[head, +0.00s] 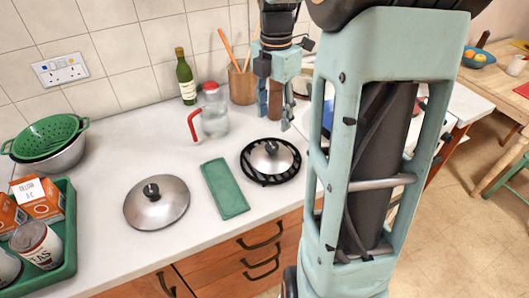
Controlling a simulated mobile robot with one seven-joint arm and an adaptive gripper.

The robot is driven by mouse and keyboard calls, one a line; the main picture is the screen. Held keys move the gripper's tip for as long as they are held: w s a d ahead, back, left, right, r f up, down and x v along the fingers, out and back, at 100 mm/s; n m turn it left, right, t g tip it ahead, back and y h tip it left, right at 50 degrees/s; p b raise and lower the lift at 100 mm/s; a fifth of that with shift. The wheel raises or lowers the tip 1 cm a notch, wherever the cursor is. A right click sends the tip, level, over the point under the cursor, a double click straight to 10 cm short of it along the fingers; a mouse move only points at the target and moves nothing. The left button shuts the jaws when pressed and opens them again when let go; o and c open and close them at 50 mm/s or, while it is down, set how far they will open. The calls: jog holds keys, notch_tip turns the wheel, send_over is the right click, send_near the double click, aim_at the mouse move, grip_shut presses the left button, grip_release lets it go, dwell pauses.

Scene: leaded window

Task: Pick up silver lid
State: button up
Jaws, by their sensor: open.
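A silver lid (156,205) with a black knob lies flat on the white counter, left of the middle. A second, smaller silver lid or lidded dish (271,160) with a dark knob sits on a black round trivet to the right; I cannot tell if a pan is under it. My gripper (275,118) is open and empty, pointing down at the back of the counter. In the picture it is just above the smaller lid and well to the right of the larger one. It appears apart from both.
A green folded cloth (225,188) lies between the lids. Behind stand a red-handled jug (213,120), a green bottle (186,80) and a utensil pot (242,86). A green crate (66,240) with cans and boxes and a green colander (45,138) are at left.

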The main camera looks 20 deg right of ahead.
send_over(272, 145)
jog(key=f, duration=0.5)
jog(key=shift+s+d, duration=0.1)
jog(key=shift+s, duration=0.15)
jog(key=f, duration=0.5)
jog(key=shift+w+f, duration=0.2)
jog(key=shift+f, duration=0.1)
jog(key=c, duration=1.3)
grip_shut()
jog(key=shift+r, duration=0.15)
